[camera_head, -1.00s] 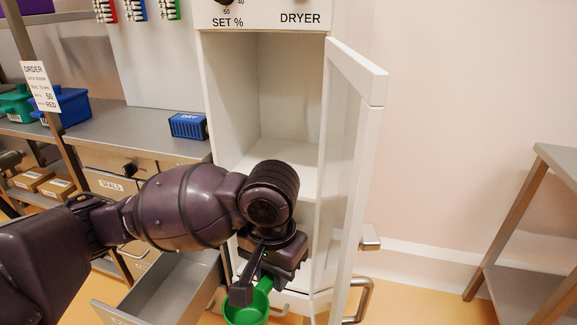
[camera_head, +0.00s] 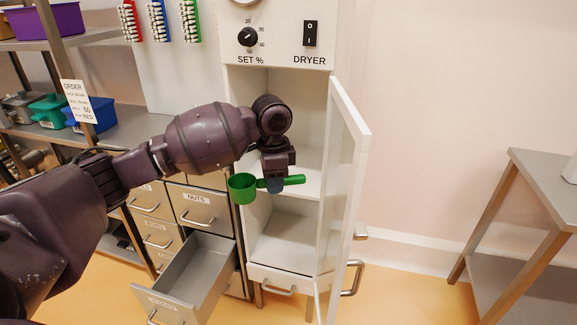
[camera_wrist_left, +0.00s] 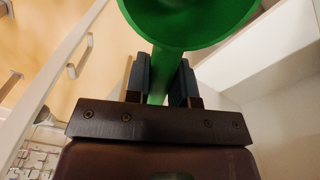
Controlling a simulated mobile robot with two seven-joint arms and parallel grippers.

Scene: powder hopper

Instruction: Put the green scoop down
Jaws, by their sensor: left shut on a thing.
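The green scoop (camera_head: 243,188) is in my left gripper (camera_head: 274,180), which is shut on its handle in front of the open dryer cabinet. The scoop's cup is at the left and its handle end sticks out to the right. In the left wrist view the scoop (camera_wrist_left: 190,22) shows its cup at the top, with its handle between the two fingers (camera_wrist_left: 160,85). The white dryer cabinet (camera_head: 292,240) has a shelf and a lower compartment, and its glazed door (camera_head: 349,150) stands open to the right. My right gripper is out of view.
An open empty drawer (camera_head: 205,270) juts out at the cabinet's lower left. A metal table (camera_head: 545,180) stands at the right. A blue bin (camera_head: 98,112) and a green bin (camera_head: 47,110) are on the left counter. The floor between cabinet and table is clear.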

